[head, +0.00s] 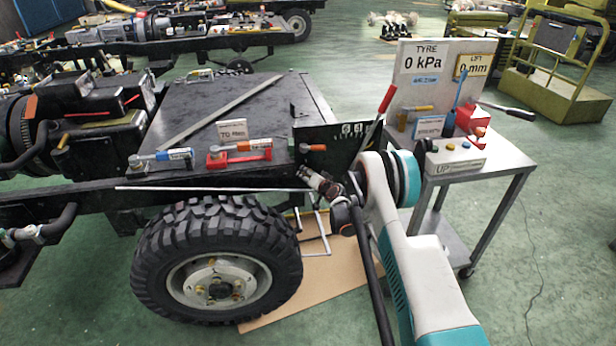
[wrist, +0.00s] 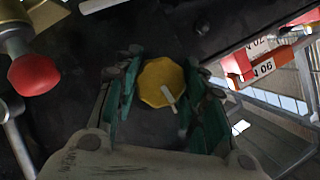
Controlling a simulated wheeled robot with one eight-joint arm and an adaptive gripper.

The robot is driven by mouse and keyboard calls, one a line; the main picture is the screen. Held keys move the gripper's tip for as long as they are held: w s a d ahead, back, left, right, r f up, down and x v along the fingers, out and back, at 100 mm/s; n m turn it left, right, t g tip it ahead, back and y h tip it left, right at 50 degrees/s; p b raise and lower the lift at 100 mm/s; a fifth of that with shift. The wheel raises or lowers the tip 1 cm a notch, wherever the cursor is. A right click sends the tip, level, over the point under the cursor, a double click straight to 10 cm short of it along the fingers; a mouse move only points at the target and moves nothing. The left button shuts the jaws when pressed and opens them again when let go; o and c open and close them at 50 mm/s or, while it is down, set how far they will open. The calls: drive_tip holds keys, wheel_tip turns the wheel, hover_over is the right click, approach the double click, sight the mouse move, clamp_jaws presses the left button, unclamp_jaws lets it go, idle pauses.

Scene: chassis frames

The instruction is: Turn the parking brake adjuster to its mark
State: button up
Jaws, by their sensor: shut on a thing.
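The adjuster appears as a yellow faceted knob (wrist: 160,82) in the middle of the wrist view, in front of a dark surface. A short pale pointer stripe on it points to the lower right. My gripper (wrist: 162,74) has its green-lined fingers on the left and right sides of the knob and is shut on it. I cannot make out a separate target mark around the knob. In the head view my arm reaches down to the frame side behind the wheel, and the knob is hidden there.
A red ball-ended lever (wrist: 34,75) is left of my gripper in the wrist view. Red tools with number tags (wrist: 262,68) are at the right. In the head view, the tyre (head: 218,262) is left of my arm and a metal trolley (head: 480,172) stands right.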

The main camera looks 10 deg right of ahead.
drive_tip(key=shift+m, duration=0.3)
idle(0.4)
drive_tip(key=o, duration=1.1)
drive_tip(key=v, duration=1.2)
drive_tip(key=shift+d+f, duration=0.1)
drive_tip(key=shift+d, duration=0.05)
